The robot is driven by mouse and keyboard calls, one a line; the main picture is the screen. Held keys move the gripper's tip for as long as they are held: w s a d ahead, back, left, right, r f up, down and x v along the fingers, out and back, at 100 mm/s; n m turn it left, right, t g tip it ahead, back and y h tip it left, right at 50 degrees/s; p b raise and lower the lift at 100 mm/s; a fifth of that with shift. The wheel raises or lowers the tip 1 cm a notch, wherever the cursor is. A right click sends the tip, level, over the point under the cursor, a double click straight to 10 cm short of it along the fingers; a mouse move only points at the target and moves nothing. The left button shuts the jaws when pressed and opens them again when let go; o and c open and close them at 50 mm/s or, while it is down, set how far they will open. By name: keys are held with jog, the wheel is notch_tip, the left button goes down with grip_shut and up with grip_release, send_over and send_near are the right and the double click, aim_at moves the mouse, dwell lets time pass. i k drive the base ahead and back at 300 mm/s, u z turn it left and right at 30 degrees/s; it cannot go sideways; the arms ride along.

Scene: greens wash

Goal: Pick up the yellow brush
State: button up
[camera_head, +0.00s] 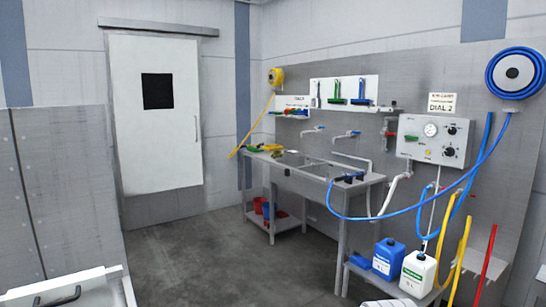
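Small yellow items (271,147) lie at the left end of the steel sink table (318,170), beside green and red ones. One of them may be the yellow brush, but they are too small and too close together to tell. A wall board (344,83) above the sink holds upright green and blue brushes; I see no yellow one on it. My gripper is not in view.
Blue (388,259) and white (418,272) jugs stand on a low shelf at right. A blue hose (440,203) hangs across the sink's right end. Red and blue buckets (265,208) sit under the sink. The floor (230,255) before the sink is clear.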

aim_at(278, 154)
jog(key=u, duration=0.15)
jog(key=i, duration=1)
jog(key=u, duration=0.35)
jog(key=i, duration=1.65)
jog(key=u, duration=0.2)
jog(key=i, duration=1.55)
jog(key=z, duration=0.3)
jog(key=i, duration=1.65)
jog(key=z, duration=0.7)
jog(key=i, duration=2)
jog(key=z, duration=0.5)
